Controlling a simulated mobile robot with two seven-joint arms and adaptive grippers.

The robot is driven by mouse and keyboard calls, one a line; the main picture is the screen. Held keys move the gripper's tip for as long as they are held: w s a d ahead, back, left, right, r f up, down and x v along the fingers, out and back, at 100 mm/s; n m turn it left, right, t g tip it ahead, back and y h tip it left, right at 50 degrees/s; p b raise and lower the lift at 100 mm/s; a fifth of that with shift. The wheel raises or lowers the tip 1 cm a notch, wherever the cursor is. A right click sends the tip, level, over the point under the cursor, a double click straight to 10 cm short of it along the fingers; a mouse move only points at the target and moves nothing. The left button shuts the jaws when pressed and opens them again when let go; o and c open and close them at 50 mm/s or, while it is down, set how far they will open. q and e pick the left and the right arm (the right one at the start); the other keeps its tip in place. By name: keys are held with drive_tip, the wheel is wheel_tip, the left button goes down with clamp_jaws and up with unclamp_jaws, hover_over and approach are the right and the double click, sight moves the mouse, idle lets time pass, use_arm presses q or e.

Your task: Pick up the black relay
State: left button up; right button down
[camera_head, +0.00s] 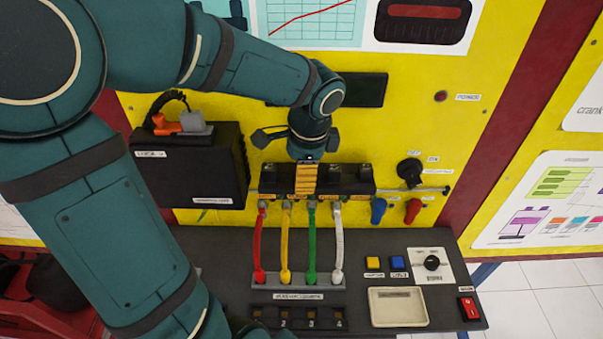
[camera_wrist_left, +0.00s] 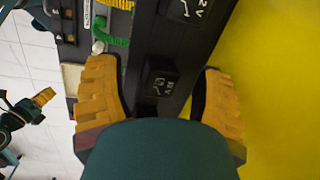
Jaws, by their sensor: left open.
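A black relay (camera_wrist_left: 158,75) with white markings sits on a long black block (camera_wrist_left: 165,30) in the left wrist view. My left gripper (camera_wrist_left: 161,92) is open, with one yellow finger on each side of the relay. I cannot tell whether the fingers touch it. In the head view, my left gripper (camera_head: 303,180) points down at the black block (camera_head: 350,187), and its fingers hide the relay there. Other black relays (camera_head: 335,171) stand on the block to the right. My right gripper (camera_wrist_left: 40,100) shows small at the left edge of the left wrist view.
Red, yellow, green and white cables (camera_head: 311,240) run from the block down to a grey strip. A black box (camera_head: 190,170) stands on the left. The console (camera_head: 460,265) carries buttons, a knob and a pale tray (camera_head: 398,307). The yellow panel (camera_head: 440,60) rises behind.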

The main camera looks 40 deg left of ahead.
use_arm(q)
drive_tip(key=c, duration=1.1)
drive_tip(key=shift+r, duration=0.15)
drive_tip(key=shift+c, duration=0.2)
